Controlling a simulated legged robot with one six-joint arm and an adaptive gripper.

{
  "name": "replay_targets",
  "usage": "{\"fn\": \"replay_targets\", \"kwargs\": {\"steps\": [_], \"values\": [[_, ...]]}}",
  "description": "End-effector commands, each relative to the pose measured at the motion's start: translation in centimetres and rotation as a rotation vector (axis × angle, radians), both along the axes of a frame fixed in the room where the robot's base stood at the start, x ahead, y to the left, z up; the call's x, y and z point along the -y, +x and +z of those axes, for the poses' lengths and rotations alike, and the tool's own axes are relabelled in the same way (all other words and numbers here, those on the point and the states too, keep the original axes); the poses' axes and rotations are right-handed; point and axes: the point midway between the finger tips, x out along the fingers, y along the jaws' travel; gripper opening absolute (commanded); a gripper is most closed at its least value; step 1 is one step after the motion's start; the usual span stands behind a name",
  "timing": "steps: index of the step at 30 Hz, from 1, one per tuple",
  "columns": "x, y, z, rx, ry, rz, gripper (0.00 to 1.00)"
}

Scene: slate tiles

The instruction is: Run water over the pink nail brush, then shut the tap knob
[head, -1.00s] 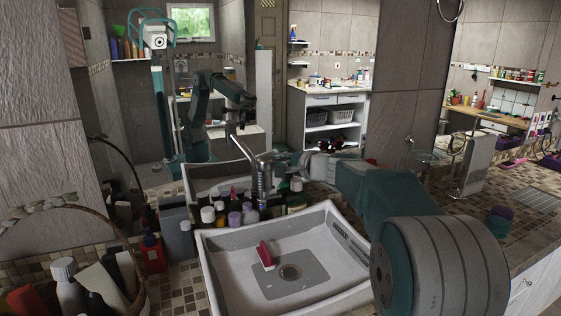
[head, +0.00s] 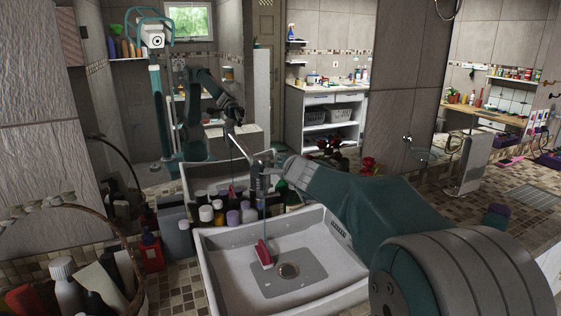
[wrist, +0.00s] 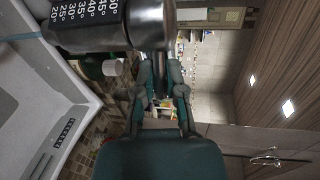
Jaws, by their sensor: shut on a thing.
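The pink nail brush (head: 264,254) lies in the white sink (head: 225,268), beside the drain. A thin bluish stream of water (head: 265,222) falls from the chrome tap (head: 262,183) onto the brush. My gripper (head: 277,163) is at the top of the tap, shut on its knob; the knob is mostly hidden by the fingers in the head view. In the wrist view my gripper (wrist: 160,80) has its fingers closed together close to the tap body (wrist: 105,22), which is marked with a temperature scale.
Several bottles (head: 233,215) stand behind the sink, close under the tap. A wicker basket (head: 137,275) with bottles and a red bottle (head: 152,254) stand at left. A mirror behind the sink reflects the room.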

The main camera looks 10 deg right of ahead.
Motion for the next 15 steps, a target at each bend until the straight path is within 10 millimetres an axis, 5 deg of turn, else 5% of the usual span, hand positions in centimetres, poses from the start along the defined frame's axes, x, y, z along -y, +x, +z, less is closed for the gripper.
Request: {"fn": "replay_targets", "kwargs": {"steps": [15], "values": [[-0.34,-0.35,-0.23,-0.011,0.001,-0.066,0.00]]}}
